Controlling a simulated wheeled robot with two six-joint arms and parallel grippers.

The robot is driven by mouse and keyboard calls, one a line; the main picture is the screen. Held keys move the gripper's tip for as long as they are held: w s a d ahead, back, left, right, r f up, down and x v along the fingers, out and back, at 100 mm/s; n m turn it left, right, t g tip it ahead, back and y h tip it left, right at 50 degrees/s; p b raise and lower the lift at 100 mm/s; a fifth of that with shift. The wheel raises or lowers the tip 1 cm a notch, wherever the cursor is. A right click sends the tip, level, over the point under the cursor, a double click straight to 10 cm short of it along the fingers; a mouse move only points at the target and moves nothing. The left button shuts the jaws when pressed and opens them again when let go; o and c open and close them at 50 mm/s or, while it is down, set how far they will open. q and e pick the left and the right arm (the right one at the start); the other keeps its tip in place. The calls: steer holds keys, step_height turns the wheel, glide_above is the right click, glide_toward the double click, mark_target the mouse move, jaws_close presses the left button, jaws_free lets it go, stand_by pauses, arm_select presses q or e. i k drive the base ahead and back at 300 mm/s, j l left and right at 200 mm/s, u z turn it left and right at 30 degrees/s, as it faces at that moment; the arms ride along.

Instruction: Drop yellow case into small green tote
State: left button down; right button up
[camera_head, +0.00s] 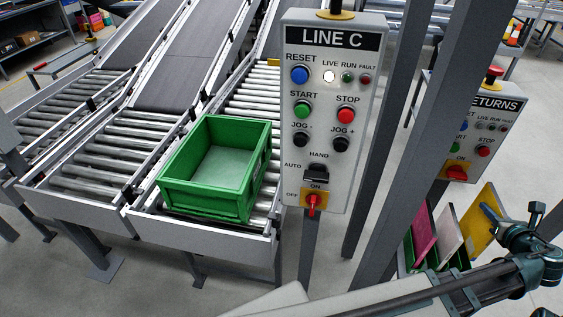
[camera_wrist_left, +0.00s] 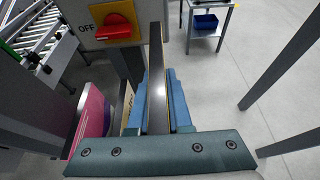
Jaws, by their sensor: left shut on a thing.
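The yellow case (camera_head: 476,232) is a thin flat slab standing on edge, tilted, at the right of the head view. My left gripper (camera_head: 491,212) is shut on its upper edge. In the left wrist view, the blue fingers (camera_wrist_left: 155,103) close on both sides of a thin dark slab edge (camera_wrist_left: 156,70). A green open tote (camera_head: 247,208) sits on the roller conveyor left of the LINE C panel, and its visible inside is empty. The gripper and case are well to the right of this tote. My right gripper is not in view.
A pink case (camera_head: 424,234) and a whitish case (camera_head: 448,233) stand in a green holder beside the yellow case.

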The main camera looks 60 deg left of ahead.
mark_target(221, 178)
steer(key=l+u, duration=0.35)
steer(key=l, duration=0.35)
steer(key=l+u, duration=0.35)
steer(key=l, duration=0.35)
steer(key=k+l+u, duration=0.15)
steer(key=l+u, duration=0.2)
steer(key=l, duration=0.3)
steer(key=j+u, duration=0.2)
steer(key=u, duration=0.15)
steer(key=j+u, duration=0.2)
steer(key=u, duration=0.15)
steer(key=i+j+u, duration=0.8)
steer(key=i+u, duration=0.15)
steer(key=i, duration=0.05)
